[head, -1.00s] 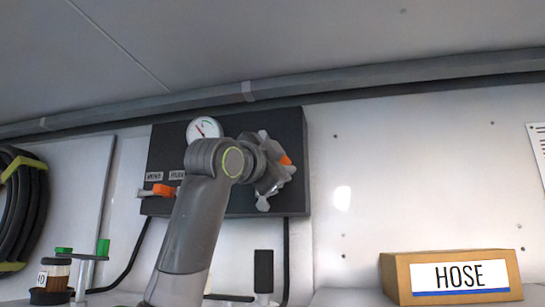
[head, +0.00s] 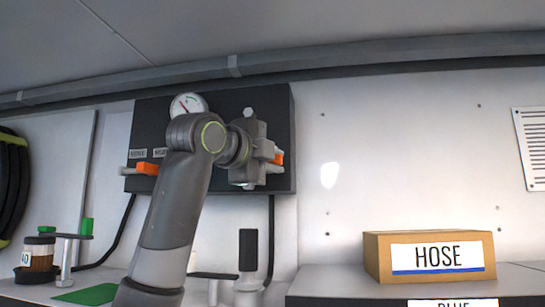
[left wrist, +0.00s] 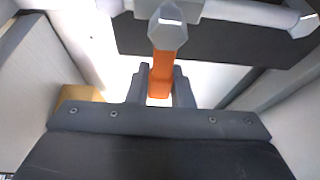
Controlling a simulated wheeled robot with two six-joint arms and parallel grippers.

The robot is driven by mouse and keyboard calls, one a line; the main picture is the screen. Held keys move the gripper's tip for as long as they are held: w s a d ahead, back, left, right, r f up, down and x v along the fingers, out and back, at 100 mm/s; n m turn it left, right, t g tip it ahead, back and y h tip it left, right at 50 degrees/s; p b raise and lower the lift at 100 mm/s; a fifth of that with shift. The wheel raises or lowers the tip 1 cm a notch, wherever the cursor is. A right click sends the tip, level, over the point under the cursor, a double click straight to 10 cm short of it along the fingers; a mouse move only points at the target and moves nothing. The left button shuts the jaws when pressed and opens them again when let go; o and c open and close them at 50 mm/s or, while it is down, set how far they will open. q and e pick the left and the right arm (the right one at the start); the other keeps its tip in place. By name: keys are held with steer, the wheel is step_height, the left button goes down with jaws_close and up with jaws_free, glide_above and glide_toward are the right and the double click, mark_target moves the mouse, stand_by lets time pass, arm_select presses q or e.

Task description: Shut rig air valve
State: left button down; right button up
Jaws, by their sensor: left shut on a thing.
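A black panel (head: 222,110) on the back wall carries a round gauge (head: 188,105) and valves. A valve with an orange lever (head: 148,168) shows at the panel's left. My left gripper (head: 272,158) is at the right part of the panel, shut on another orange valve lever (head: 279,158). In the left wrist view this orange lever (left wrist: 161,72) stands between the two fingers, with a grey hex end and pale pipework beyond. My arm hides much of the panel's middle. The panel labels are too blurred to read surely. My right gripper is not in view.
A cardboard box marked HOSE (head: 430,257) stands on the counter at right. A black upright handle (head: 248,250) rises below the panel. A brown jar (head: 38,256) and a green-handled fitting (head: 86,227) are at left. A coiled black hose (head: 12,185) hangs far left.

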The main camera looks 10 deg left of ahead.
arm_select(q)
steer(key=shift+f, duration=0.15)
steer(key=c, duration=1.3)
jaws_free()
steer(key=shift+d, duration=0.1)
steer(key=shift+s+a+b, duration=0.2)
steer(key=shift+s+b, duration=0.1)
steer(key=shift+b, duration=0.05)
steer(key=b+v, duration=0.8)
steer(key=v, duration=0.8)
steer(key=shift+s+a, duration=0.1)
steer(key=shift+s, duration=0.3)
